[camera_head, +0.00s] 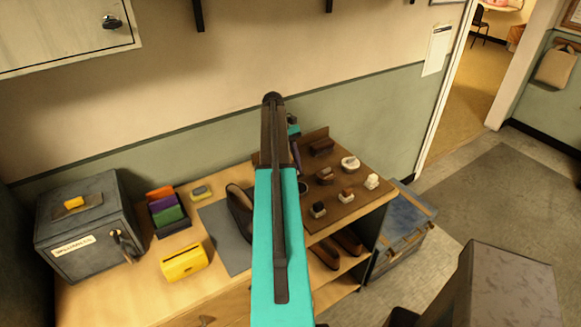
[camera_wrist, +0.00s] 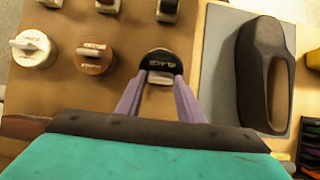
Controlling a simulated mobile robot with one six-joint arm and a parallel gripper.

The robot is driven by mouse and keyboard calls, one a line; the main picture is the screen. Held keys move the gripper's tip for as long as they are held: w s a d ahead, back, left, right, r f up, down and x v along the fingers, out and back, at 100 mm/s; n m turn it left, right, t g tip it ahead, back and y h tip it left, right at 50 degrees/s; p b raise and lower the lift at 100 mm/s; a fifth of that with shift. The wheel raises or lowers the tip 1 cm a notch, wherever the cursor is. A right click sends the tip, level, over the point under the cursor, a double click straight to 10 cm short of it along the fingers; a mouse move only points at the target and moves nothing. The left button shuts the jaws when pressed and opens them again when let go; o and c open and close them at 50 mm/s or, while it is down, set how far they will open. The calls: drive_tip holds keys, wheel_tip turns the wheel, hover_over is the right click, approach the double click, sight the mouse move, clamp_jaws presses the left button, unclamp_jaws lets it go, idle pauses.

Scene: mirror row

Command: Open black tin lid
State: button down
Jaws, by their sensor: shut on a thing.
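The black tin lid (camera_wrist: 158,58) is in the upper middle of the wrist view, dark and rounded with small pale lettering. My gripper (camera_wrist: 161,79) has its two purple fingers closed on the lid's near part, one on each side. I cannot tell whether the lid is seated on its tin or raised.
On the brown board (camera_head: 375,200) stand a white tin (camera_head: 350,163), a brown tin (camera_head: 325,176) and several small brushes (camera_head: 346,195). A dark-handled object (camera_wrist: 262,75) lies on a grey mat (camera_wrist: 218,70) beside the board. A yellow box (camera_head: 183,262) and grey metal box (camera_head: 88,228) stand left.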

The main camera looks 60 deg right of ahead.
drive_tip(key=c, duration=1.2)
unclamp_jaws()
